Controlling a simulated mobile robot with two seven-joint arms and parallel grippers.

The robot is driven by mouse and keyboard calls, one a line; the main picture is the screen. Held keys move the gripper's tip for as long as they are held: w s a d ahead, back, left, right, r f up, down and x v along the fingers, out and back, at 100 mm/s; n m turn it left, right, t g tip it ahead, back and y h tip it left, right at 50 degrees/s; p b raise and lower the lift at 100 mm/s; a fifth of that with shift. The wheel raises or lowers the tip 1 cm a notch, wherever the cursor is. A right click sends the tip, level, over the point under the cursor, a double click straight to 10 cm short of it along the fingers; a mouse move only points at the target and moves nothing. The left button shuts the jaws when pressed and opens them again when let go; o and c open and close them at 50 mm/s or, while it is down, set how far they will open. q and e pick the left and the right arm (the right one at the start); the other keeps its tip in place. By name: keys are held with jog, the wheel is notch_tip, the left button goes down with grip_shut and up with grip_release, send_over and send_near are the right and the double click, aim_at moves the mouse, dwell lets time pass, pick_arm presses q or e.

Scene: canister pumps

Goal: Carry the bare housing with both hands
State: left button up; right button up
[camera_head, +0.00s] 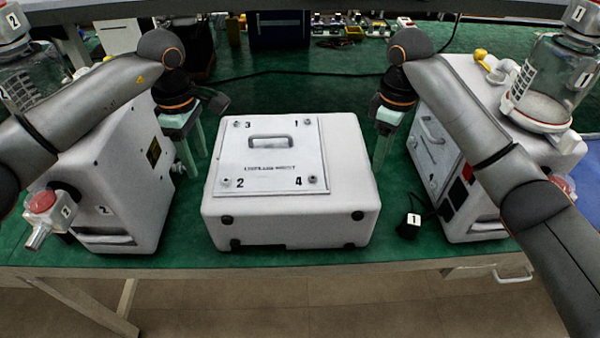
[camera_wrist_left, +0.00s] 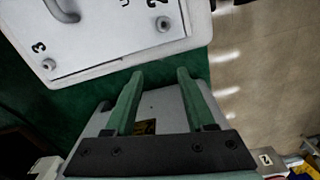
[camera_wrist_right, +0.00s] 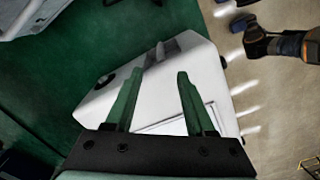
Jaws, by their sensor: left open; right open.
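The bare housing (camera_head: 285,225) is a white box with a numbered lid panel and a grey handle on top. It stands upright on the green bench between two pump units. My left gripper (camera_head: 197,160) is open, fingers pointing down, left of the housing and apart from it. In the left wrist view, the housing (camera_wrist_left: 105,75) lies beyond the left gripper's fingertips (camera_wrist_left: 160,74). My right gripper (camera_head: 380,165) is open and empty, close to the housing's right side; whether it touches is unclear. The right wrist view shows its fingers (camera_wrist_right: 160,74) over a white box I cannot identify.
A pump unit marked 2 (camera_head: 120,200) stands at left. Another pump unit (camera_head: 490,190) with a glass canister (camera_head: 550,80) stands at right. The bench's front edge (camera_head: 300,268) is near; small parts line the back.

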aim_at(210, 193)
pick_arm(q)
jog(key=shift+s, duration=0.15)
pick_arm(e)
jog(key=shift+s, duration=0.15)
pick_arm(q)
notch_tip(210, 193, down, 13)
jog(key=shift+r, duration=0.2)
pick_arm(e)
notch_tip(210, 193, down, 13)
jog(key=shift+r, duration=0.2)
pick_arm(q)
grip_shut()
pick_arm(e)
grip_shut()
dwell(0.5)
pick_arm(q)
jog(key=shift+w+r, duration=0.25)
jog(key=shift+r, duration=0.05)
pick_arm(e)
jog(key=shift+w+r, duration=0.25)
